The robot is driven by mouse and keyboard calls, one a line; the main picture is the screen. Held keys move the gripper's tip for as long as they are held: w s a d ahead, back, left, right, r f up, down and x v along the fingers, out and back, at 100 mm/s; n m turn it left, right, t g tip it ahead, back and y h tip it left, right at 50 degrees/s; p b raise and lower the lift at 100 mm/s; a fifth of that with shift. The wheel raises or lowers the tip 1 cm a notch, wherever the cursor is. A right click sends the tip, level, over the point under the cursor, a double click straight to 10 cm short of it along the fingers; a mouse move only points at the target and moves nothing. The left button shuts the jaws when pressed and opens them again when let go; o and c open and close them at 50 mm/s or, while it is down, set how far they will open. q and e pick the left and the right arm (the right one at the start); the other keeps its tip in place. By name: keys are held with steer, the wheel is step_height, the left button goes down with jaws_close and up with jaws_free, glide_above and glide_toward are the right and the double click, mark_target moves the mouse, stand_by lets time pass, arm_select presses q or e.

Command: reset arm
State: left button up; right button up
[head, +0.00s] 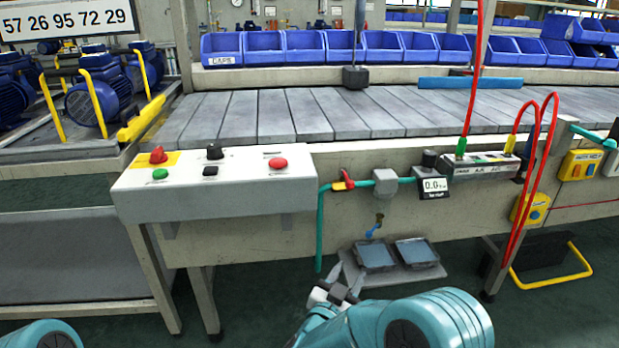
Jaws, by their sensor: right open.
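My right gripper (350,275) is in the lower middle of the head view, below the front edge of the line. Its jaws are open and nothing shows between them. It is in front of a low grey plate (437,281) with two dark square pads. Part of my right arm fills the bottom middle. Only a rounded piece of my left arm shows at the bottom left corner; the left gripper is out of the picture.
A white control box (215,205) with red, green and black buttons stands left of my right gripper. Red hoses (517,235) hang right. Slatted conveyor (280,115) lies behind.

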steer(key=s+d+r+n+g+p, duration=0.1)
steer(key=s+d+r+g+p, duration=0.2)
steer(key=d+r+p, duration=1.4)
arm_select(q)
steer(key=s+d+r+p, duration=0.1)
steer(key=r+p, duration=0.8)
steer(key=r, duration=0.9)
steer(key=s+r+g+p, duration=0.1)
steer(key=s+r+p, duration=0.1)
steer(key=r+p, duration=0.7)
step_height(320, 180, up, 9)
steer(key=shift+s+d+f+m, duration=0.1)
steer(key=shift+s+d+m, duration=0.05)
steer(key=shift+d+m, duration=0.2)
arm_select(e)
steer(key=s+a+f+n+g+y, duration=0.2)
steer(key=s+a, duration=0.4)
steer(key=s, duration=0.3)
steer(key=s+a+f+n+g+y, duration=0.1)
steer(key=s+a+f+g+y, duration=0.3)
steer(key=s, duration=0.6)
steer(key=s+a+f+n+g+y, duration=0.2)
steer(key=s+a+f+g+y, duration=0.1)
steer(key=s+a+g+y, duration=0.2)
steer(key=s+a+y, duration=0.2)
steer(key=s, duration=0.2)
steer(key=shift+s+a+n+g+y, duration=0.3)
steer(key=shift+s+a+g, duration=0.05)
steer(key=shift+g, duration=0.05)
